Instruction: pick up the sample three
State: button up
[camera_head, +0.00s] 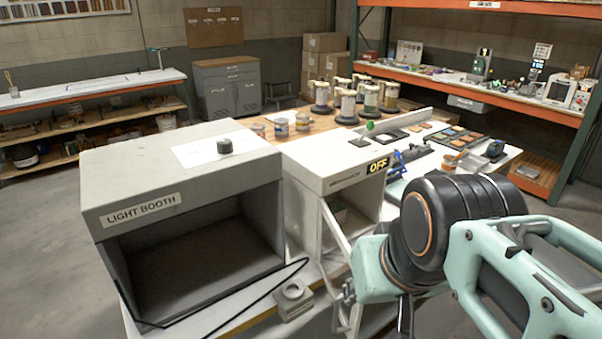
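Several small coloured square samples (457,133) lie in a dark tray on the right part of the white worktable. Their labels are too small to read, so I cannot tell which is sample three. My teal and black arm fills the lower right, in front of the table's near right side. Small parts at its end, likely my gripper (348,294), show low in the picture beside the booth. The fingers are not clear, and I see nothing held. The samples are well beyond the arm, apart from it.
A grey light booth (105,220) stands at front left, with a smaller box marked OFF (377,166) beside it. A small grey block (293,305) sits before them. Several canisters (348,108) stand behind. An orange-framed shelf (470,75) is at back right. Floor is open at left.

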aim_at(336, 208)
jog(key=i+l+u, duration=0.15)
jog(key=l, duration=0.2)
jog(key=i+l+u, duration=0.1)
jog(key=l, duration=0.25)
jog(key=i+l+u, duration=0.15)
jog(key=l, duration=0.25)
jog(key=l+z, duration=0.1)
jog(key=l, duration=0.25)
jog(key=i+j+u, duration=0.15)
jog(key=j, duration=0.3)
jog(key=k, duration=0.05)
